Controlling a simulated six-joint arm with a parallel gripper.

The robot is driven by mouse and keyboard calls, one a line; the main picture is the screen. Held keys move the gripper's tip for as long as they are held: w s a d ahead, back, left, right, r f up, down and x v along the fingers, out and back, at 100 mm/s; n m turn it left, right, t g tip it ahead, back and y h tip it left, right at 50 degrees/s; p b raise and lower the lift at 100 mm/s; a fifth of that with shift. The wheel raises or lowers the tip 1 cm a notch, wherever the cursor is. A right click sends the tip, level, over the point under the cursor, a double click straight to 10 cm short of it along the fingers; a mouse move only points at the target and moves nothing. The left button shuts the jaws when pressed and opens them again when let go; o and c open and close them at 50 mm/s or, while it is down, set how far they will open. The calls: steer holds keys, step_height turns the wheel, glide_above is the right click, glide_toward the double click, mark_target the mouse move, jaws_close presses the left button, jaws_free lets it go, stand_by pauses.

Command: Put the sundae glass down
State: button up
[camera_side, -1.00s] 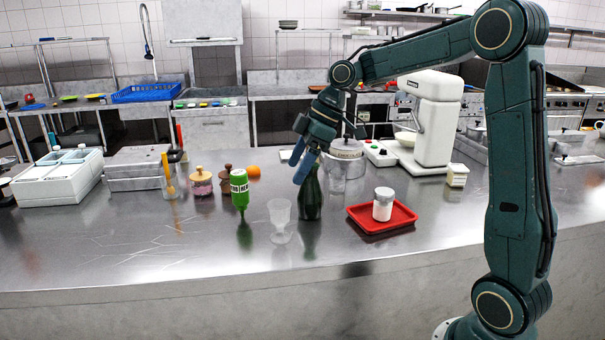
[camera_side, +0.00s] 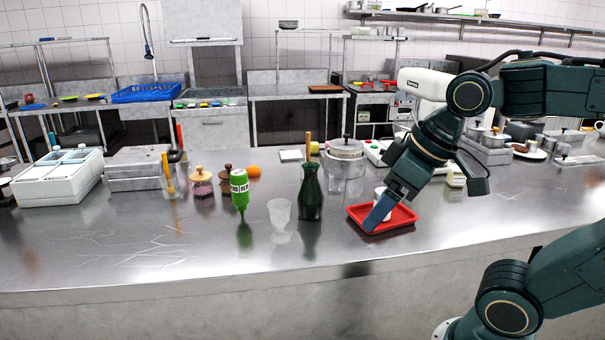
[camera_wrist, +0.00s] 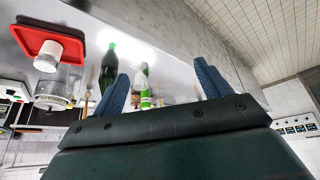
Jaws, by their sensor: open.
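The clear sundae glass (camera_side: 280,220) stands upright on the steel counter in the side view, just left of a dark green bottle (camera_side: 311,198). I cannot make it out clearly in the wrist view. My gripper (camera_side: 374,216) is to the right of the glass, apart from it, with its blue fingers over or in front of the red tray. In the wrist view my gripper's fingers (camera_wrist: 163,82) are spread wide, with nothing held between them.
The red tray (camera_side: 401,222) carries a white jar (camera_side: 380,194), partly hidden by my gripper; the jar (camera_wrist: 47,57) also shows in the wrist view. A green squeeze bottle (camera_side: 239,186) stands left of the glass. The counter's front left is clear.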

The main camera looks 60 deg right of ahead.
steer(key=shift+s+d+f+m, duration=0.15)
steer(key=shift+s+f+m, duration=0.2)
steer(key=shift+s, duration=0.45)
steer(key=shift+s+d+f+m, duration=0.1)
steer(key=shift+s+f+m, duration=0.2)
steer(key=shift+s, duration=0.45)
